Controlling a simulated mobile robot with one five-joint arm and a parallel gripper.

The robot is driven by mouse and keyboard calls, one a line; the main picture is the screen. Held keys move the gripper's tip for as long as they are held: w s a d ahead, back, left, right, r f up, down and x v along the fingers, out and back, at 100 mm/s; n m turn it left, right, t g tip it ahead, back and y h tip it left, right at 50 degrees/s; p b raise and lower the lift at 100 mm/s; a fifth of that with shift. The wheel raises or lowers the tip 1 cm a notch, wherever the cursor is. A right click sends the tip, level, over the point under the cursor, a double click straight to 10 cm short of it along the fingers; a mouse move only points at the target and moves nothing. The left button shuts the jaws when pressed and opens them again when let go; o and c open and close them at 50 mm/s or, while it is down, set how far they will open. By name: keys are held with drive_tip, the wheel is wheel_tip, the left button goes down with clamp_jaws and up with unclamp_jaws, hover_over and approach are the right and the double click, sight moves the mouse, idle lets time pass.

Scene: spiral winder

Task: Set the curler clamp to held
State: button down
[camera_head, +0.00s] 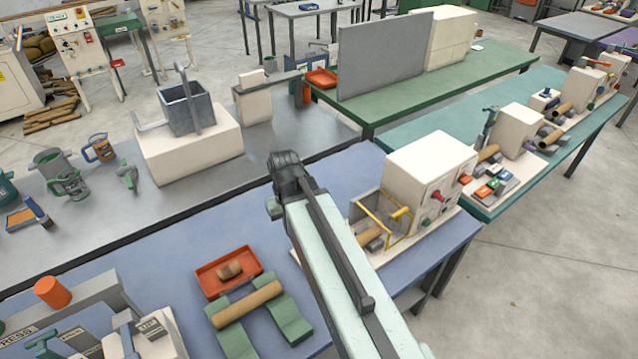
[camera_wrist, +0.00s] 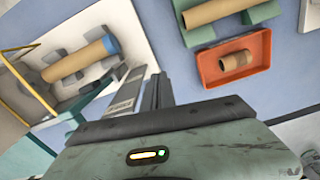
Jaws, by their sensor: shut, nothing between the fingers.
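My gripper (camera_wrist: 157,92) shows in the wrist view as dark fingers, shut and empty. They point towards the blue bench between the winder and an orange tray. In the head view my arm hides its tip. The winder (camera_head: 430,166) is a cream box with a red knob on its front. A yellow frame (camera_head: 401,214) surrounds a cardboard tube at its left side. In the wrist view the tube (camera_wrist: 75,62) has a blue end. A fixture with teal levers (camera_head: 130,335) stands at the lower left. I cannot tell for certain which part is the curler clamp.
An orange tray (camera_head: 207,284) with a short tube lies on the blue bench (camera_head: 150,245). A green cradle (camera_head: 294,322) holds a long tube (camera_head: 247,303). A grey bench (camera_head: 300,130) behind carries a cream block with a grey box. Bare bench lies left of the tray.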

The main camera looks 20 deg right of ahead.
drive_tip(key=w+d+r+n+p, duration=0.1)
drive_tip(key=w+d+r+p, duration=0.9)
drive_tip(key=r, duration=0.3)
drive_tip(key=shift+w+d+n, duration=0.2)
drive_tip(key=shift+d+n, duration=0.2)
drive_tip(key=shift+d, duration=0.25)
wheel_tip(320, 180, down, 11)
drive_tip(key=b, duration=1.1)
drive_tip(key=s, duration=0.1)
drive_tip(key=s+r+p, duration=0.2)
drive_tip(key=shift+s+d+r, duration=0.1)
drive_tip(key=shift+s+d, duration=0.15)
drive_tip(key=shift+d, duration=0.1)
